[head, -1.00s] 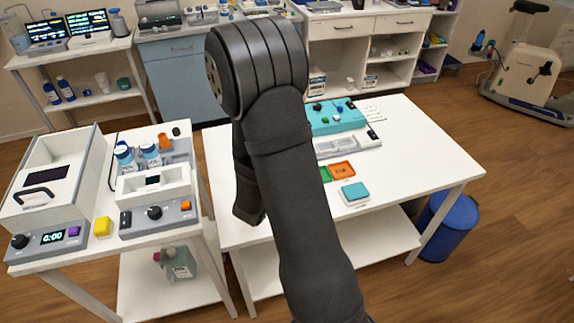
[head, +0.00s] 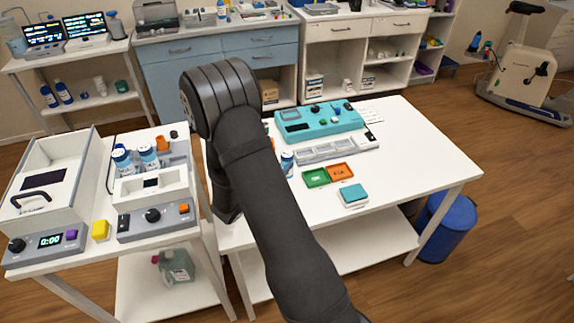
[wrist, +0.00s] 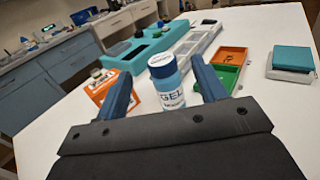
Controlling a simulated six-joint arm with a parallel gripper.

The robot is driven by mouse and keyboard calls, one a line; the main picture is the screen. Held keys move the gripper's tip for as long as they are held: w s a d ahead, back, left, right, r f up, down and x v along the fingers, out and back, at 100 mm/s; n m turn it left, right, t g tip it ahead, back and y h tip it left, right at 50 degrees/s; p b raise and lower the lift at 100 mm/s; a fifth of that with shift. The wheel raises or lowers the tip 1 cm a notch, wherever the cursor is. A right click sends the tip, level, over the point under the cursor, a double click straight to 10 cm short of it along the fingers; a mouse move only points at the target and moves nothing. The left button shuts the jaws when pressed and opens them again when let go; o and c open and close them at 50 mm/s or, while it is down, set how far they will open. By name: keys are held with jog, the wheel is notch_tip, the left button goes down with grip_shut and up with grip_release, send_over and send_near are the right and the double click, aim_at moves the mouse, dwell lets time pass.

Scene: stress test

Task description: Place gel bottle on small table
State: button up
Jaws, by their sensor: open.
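The gel bottle (wrist: 167,85), white and blue with a blue cap and a "GEL" label, stands upright on the larger white table (wrist: 50,140). In the wrist view, the two blue fingers of my gripper (wrist: 160,65) are open, one on each side of the bottle in the picture. I cannot tell whether the bottle is fully between them. In the head view the bottle (head: 287,163) shows partly beside my arm, and my gripper is hidden behind the arm. The smaller table (head: 196,238) on the left carries two blue-capped bottles (head: 123,160) and devices.
Near the bottle are an orange box (wrist: 100,88), a turquoise device (head: 320,122), a green tray (head: 316,178), an orange tray (head: 341,172) and a turquoise-topped block (head: 353,194). The big table's right side is clear. A yellow block (head: 101,230) sits on the small table.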

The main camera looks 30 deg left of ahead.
notch_tip(320, 180, down, 5)
jog(key=shift+f, duration=0.1)
jog(key=shift+w+f, duration=0.1)
jog(key=shift+w, duration=0.15)
jog(key=shift+w+d, duration=0.2)
jog(key=shift+w, duration=0.95)
jog(key=shift+w+d, duration=0.15)
jog(key=shift+w, duration=1.05)
jog(key=shift+w+d, duration=0.2)
jog(key=shift+w, duration=0.95)
jog(key=c, duration=1.2)
jog(key=shift+r, duration=0.2)
